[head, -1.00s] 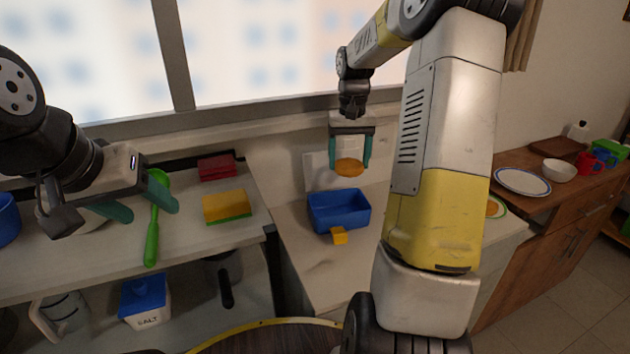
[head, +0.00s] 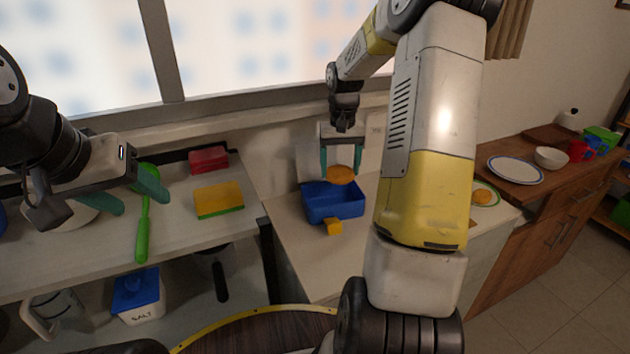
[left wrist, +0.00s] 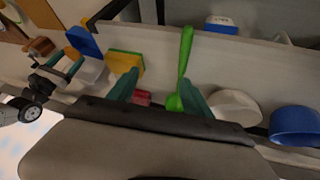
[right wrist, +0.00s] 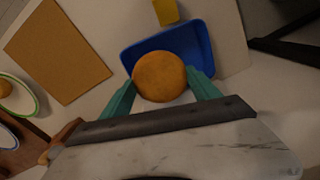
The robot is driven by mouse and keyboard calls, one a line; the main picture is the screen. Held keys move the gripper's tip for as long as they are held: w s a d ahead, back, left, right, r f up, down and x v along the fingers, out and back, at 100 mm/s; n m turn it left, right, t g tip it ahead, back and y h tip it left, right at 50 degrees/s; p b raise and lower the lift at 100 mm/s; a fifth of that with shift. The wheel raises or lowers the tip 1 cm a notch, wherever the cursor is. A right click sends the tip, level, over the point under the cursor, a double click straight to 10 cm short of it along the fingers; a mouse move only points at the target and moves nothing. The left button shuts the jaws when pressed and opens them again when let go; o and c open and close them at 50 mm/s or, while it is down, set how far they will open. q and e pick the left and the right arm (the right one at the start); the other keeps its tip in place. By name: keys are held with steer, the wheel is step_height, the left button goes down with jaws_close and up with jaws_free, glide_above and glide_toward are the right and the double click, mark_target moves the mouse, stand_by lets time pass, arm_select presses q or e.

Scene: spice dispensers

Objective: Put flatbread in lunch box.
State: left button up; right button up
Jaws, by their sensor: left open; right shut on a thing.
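The lunch box is a blue open box (head: 318,207) on the counter below the window; it also shows in the right wrist view (right wrist: 205,42). My right gripper (head: 341,168) is shut on a round orange-brown flatbread (head: 340,175) and holds it just above the back of the box. In the right wrist view the flatbread (right wrist: 159,76) sits between the teal fingertips and hides part of the box. My left gripper (head: 135,193) is open and empty above the left counter, near a green spoon-like utensil (head: 142,235).
A yellow block (head: 334,227) is at the box's front edge. A yellow-green sponge (head: 218,200) and a red block (head: 208,160) lie on the left counter. A green-rimmed plate (head: 490,195) with another round bread (head: 481,196) is to the right, partly behind my right arm.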

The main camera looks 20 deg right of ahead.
steer(key=o, duration=1.5)
step_height(320, 180, up, 8)
steer(key=shift+f, duration=0.1)
